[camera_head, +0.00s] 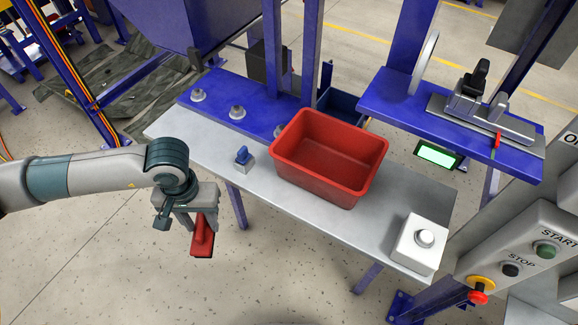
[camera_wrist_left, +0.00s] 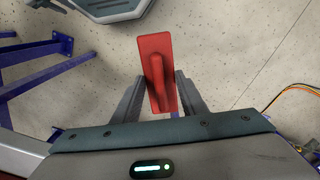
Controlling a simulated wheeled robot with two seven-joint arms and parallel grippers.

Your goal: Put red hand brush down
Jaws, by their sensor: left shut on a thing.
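The red hand brush (camera_head: 202,236) hangs below my left gripper (camera_head: 183,217), in front of the grey table's left part and out over the floor. In the left wrist view the brush (camera_wrist_left: 156,62) sits between the two fingers of my left gripper (camera_wrist_left: 160,92), which are shut on it. Its red back and raised handle face the wrist camera. The bristles are hidden. My right gripper does not show in either view.
The table's front left is clear. A control panel (camera_head: 525,250) stands at right.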

